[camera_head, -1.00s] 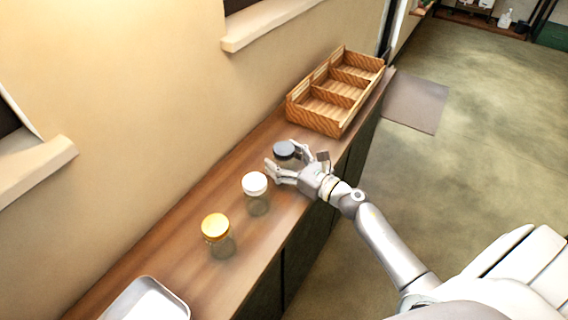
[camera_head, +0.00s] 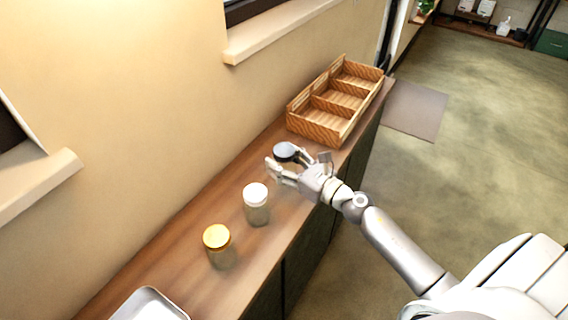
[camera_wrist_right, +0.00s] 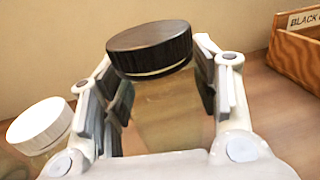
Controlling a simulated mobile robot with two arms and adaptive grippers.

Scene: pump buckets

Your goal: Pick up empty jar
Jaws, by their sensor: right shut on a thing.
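A clear jar with a black lid (camera_head: 286,151) is between the fingers of my right gripper (camera_head: 290,172). In the right wrist view the black lid (camera_wrist_right: 150,48) sits above the two fingers, and the jar's see-through body (camera_wrist_right: 165,110) is between them. My right gripper (camera_wrist_right: 165,92) is shut on this jar. The jar looks upright; its base is hidden by the hand. A jar with a white lid (camera_head: 256,192) and a jar with a yellow lid (camera_head: 217,237) stand nearer on the counter. The white lid (camera_wrist_right: 38,125) also shows beside the left finger. My left gripper is not in view.
A wooden crate (camera_head: 318,131) with three compartments stands at the far end of the wooden counter (camera_head: 180,232). It shows at the right of the wrist view (camera_wrist_right: 297,62), with a partly visible label. A metal tray (camera_head: 150,303) is at the near end. A wall borders the counter.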

